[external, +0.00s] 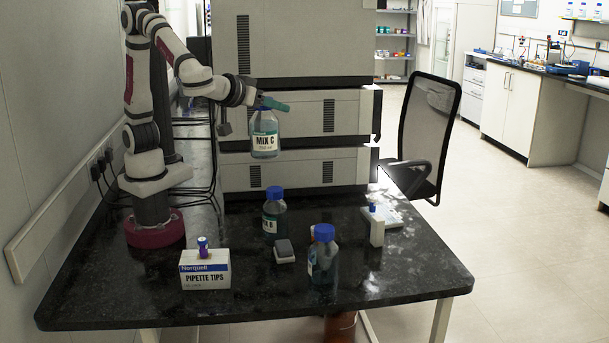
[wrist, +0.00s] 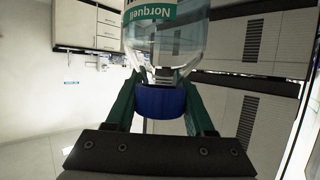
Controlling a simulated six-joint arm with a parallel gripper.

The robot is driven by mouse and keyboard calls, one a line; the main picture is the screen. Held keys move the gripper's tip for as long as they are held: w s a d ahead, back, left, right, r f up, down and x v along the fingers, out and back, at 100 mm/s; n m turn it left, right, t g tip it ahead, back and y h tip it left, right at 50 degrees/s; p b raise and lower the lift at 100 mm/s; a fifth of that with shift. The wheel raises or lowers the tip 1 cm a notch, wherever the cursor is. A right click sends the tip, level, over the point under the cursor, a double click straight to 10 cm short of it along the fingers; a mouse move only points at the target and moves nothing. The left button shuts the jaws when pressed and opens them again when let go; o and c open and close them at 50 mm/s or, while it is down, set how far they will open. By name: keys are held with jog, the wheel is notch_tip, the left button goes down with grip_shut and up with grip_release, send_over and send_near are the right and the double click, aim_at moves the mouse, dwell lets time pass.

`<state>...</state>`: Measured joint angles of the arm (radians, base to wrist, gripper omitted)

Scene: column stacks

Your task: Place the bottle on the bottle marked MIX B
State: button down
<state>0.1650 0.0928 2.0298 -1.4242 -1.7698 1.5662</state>
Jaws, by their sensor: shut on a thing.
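My gripper (external: 266,106) is shut on the blue cap of a clear bottle labelled MIX C (external: 265,144). The bottle hangs upright in the air, clear of the bench. The wrist view shows its blue cap (wrist: 160,101) between the green fingers of my gripper (wrist: 162,90). A blue-capped bottle whose label shows a B (external: 273,222) stands on the black bench. In the external view it is below and slightly right of the held bottle, with a gap between. Part of its label is turned away. Another blue-capped bottle (external: 323,262) stands nearer the front; its label is unreadable.
A pipette tips box (external: 205,275) with a small purple-capped vial on top stands front left. A small grey-topped block (external: 284,251) sits between the standing bottles. A white stand with a blue-capped vial (external: 376,228) is at right. Stacked instruments (external: 295,110) rise behind the held bottle.

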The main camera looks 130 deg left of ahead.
aim_at(256, 111)
jog(key=s+d, duration=0.1)
jog(key=s+d+f, duration=0.1)
jog(key=shift+d+f, duration=0.1)
jog(key=shift+d, duration=0.3)
jog(key=s+a+f, duration=0.2)
jog(key=a+f, duration=0.9)
jog(key=shift+s, duration=0.1)
jog(key=shift+f, duration=0.15)
jog(key=shift+c, duration=1.3)
grip_release()
